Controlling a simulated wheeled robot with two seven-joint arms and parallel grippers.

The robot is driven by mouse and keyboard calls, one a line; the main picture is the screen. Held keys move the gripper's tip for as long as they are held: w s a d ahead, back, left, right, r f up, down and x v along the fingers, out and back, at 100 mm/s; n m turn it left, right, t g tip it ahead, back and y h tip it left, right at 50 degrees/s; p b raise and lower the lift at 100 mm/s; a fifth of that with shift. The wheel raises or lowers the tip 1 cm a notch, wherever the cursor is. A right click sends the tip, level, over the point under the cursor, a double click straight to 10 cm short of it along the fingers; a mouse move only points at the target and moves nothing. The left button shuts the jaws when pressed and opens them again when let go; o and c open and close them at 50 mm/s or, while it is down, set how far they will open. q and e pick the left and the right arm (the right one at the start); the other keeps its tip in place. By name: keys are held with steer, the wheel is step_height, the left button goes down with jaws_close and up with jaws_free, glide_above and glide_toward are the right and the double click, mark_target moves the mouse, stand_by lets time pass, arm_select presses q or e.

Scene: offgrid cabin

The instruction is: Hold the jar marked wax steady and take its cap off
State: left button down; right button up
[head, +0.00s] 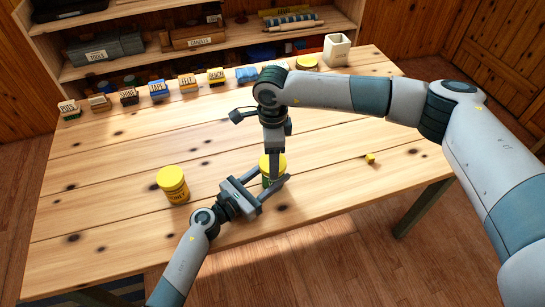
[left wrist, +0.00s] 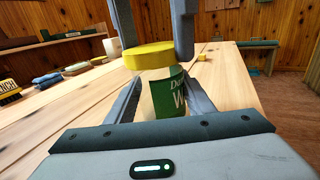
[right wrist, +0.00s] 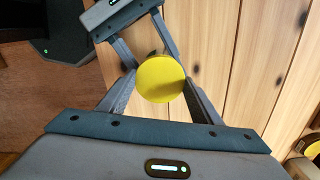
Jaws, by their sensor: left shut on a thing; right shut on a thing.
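The jar marked with a W (left wrist: 168,95) has a green label; the rest of the word is hidden. It stands upright near the table's front edge. Its yellow cap (right wrist: 161,80) is at the top; I cannot tell if it is loose. In the left wrist view the cap reaches further left than the green label. My left gripper (head: 272,181) is shut around the jar's body from the front. My right gripper (head: 272,162) comes from above and is shut on the cap. It partly hides the jar in the head view.
Another yellow-capped jar (head: 173,185) stands left of my left gripper. A small yellow block (head: 370,159) lies to the right. Labelled blocks (head: 158,91) and a pale square holder (head: 337,49) line the table's back. Bare wood lies between.

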steer(key=n, duration=1)
steer(key=shift+n, duration=0.3)
steer(key=n, duration=0.4)
steer(key=shift+n, duration=0.3)
steer(key=n, duration=0.5)
steer(key=shift+r, duration=0.1)
steer(key=shift+r, duration=0.15)
steer(key=shift+r, duration=0.75)
steer(key=shift+r, duration=0.25)
steer(key=shift+r, duration=1.95)
